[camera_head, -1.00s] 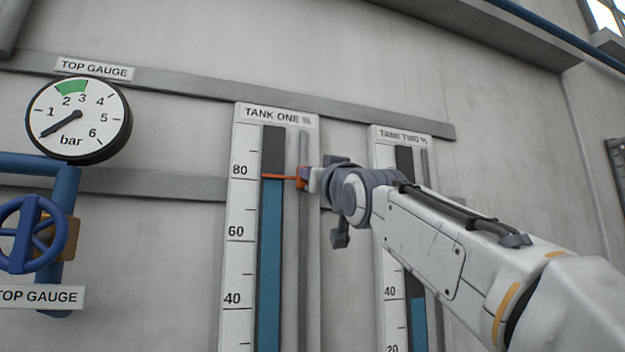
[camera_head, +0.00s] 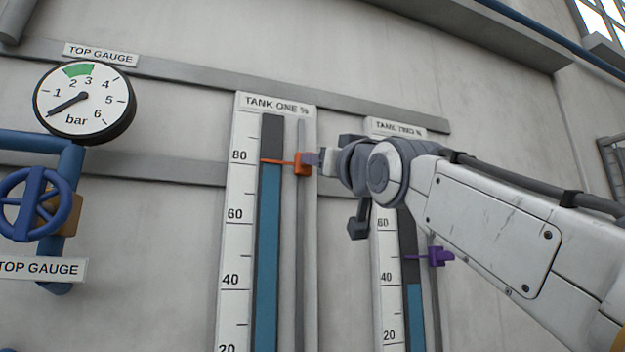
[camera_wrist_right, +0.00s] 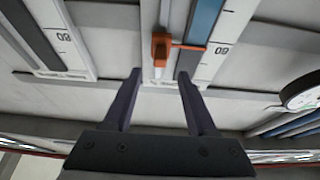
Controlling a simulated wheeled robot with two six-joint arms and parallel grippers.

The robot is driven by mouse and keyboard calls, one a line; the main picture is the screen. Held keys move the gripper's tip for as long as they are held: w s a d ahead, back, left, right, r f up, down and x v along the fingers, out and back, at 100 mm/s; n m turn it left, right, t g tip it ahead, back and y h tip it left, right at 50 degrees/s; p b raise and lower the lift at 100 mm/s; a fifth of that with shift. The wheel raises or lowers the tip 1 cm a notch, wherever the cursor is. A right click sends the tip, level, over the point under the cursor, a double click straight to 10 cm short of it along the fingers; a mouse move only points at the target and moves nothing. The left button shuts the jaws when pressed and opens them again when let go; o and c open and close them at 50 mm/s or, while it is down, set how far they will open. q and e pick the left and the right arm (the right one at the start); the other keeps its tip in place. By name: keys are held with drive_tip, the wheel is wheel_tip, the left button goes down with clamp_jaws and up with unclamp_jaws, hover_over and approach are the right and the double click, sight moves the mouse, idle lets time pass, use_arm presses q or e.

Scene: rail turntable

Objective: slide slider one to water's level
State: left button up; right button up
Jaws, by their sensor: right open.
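Slider one is the orange slider (camera_head: 302,164) on the rail right of the TANK ONE scale (camera_head: 236,215). Its thin pointer lies at the top edge of the blue water column (camera_head: 266,250), just under the 80 mark. The wrist view, where the scale is upside down, shows the slider (camera_wrist_right: 160,49) with its pointer at the border of blue and dark grey. My right gripper (camera_wrist_right: 157,76) is open, its fingertips on either side and a little short of the slider. In the head view my right gripper (camera_head: 318,160) is just right of the slider, partly hidden by my wrist.
The TANK TWO scale (camera_head: 388,265) stands to the right, with a purple slider (camera_head: 439,257); my arm covers part of it. A pressure gauge (camera_head: 84,101) and a blue valve wheel (camera_head: 35,203) are at the left.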

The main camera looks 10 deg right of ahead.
drive_tip(key=b+v, duration=0.1)
drive_tip(key=v, duration=0.2)
drive_tip(key=shift+s, duration=0.15)
idle(0.4)
drive_tip(key=w+a+f+n+g+b, duration=0.1)
drive_tip(key=w+a+f+g, duration=0.15)
drive_tip(key=f, duration=0.75)
drive_tip(key=w+a+f+g, duration=0.2)
drive_tip(key=a+f+g, duration=0.2)
drive_tip(key=f, duration=0.6)
drive_tip(key=s+a+f+n+g+b, duration=0.1)
drive_tip(key=s+a+f+g, duration=0.15)
drive_tip(key=f, duration=0.75)
drive_tip(key=s+a+f+g, duration=0.1)
drive_tip(key=a+f+g, duration=0.15)
drive_tip(key=f, duration=0.75)
drive_tip(key=s+d+f+n+g+h+b, duration=0.1)
drive_tip(key=s+f+g, duration=0.3)
drive_tip(key=f, duration=0.5)
drive_tip(key=s+f+n+g+b, duration=0.1)
drive_tip(key=s+f+g, duration=0.1)
drive_tip(key=s+f, duration=0.65)
drive_tip(key=s+d+f+g+h, duration=0.3)
drive_tip(key=s+d+f, duration=0.3)
drive_tip(key=s+f, duration=0.6)
wheel_tip(320, 180, down, 2)
drive_tip(key=shift+s+f+n+g, duration=0.15)
drive_tip(key=shift+s+n+g, duration=0.15)
drive_tip(key=shift+g, duration=0.45)
